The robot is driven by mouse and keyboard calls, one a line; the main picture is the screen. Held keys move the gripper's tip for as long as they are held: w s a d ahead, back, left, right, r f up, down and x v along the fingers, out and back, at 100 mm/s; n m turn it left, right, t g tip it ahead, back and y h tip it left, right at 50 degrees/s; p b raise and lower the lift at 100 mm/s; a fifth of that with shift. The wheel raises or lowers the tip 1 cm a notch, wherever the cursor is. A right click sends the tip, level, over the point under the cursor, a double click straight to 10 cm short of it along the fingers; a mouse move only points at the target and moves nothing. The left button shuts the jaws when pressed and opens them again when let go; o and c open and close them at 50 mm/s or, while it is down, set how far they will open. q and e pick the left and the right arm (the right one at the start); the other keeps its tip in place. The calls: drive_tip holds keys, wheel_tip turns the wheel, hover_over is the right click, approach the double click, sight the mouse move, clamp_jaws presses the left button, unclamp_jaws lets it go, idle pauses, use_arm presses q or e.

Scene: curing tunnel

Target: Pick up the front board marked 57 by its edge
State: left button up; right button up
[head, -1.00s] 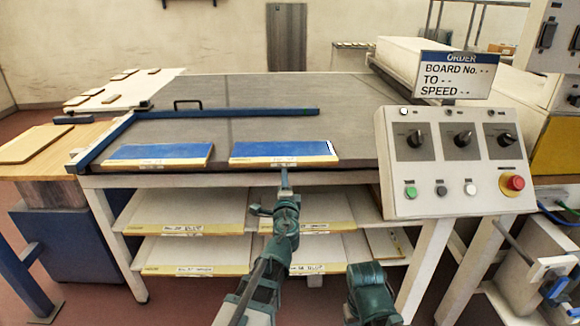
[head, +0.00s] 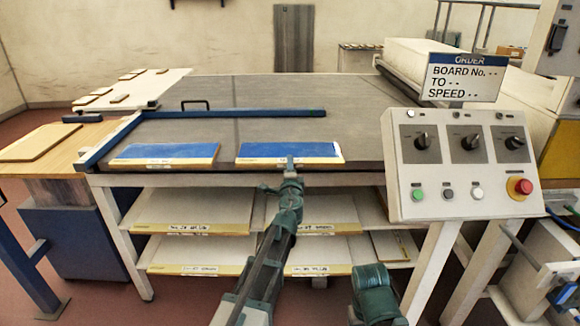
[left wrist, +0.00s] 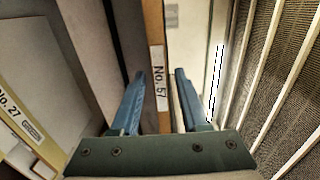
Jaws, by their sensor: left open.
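The board marked No. 57, blue-topped with a pale front edge (head: 262,151), lies at the front edge of the grey table (head: 350,130). Its white label (left wrist: 158,78) reads No. 57 in the left wrist view. My left gripper (head: 290,161) is at this board's front edge in the head view. In the left wrist view the left gripper (left wrist: 160,80) is open, with its blue fingers on either side of the labelled edge. A gap shows on the right side; whether the left finger touches cannot be told. My right gripper does not show.
A second blue-topped board (head: 165,152) lies to the left. Shelves with labelled boards (head: 195,215) are below the table. A blue bar (head: 235,114) crosses behind the boards. A control panel (head: 460,165) with an order sign (head: 462,78) stands at right.

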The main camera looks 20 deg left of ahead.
use_arm(q)
drive_tip(key=shift+w+a, duration=0.1)
drive_tip(key=shift+w, duration=0.3)
drive_tip(key=shift+c, duration=0.3)
clamp_jaws()
idle(0.9)
wheel_tip(320, 180, up, 3)
drive_tip(key=p, duration=0.3)
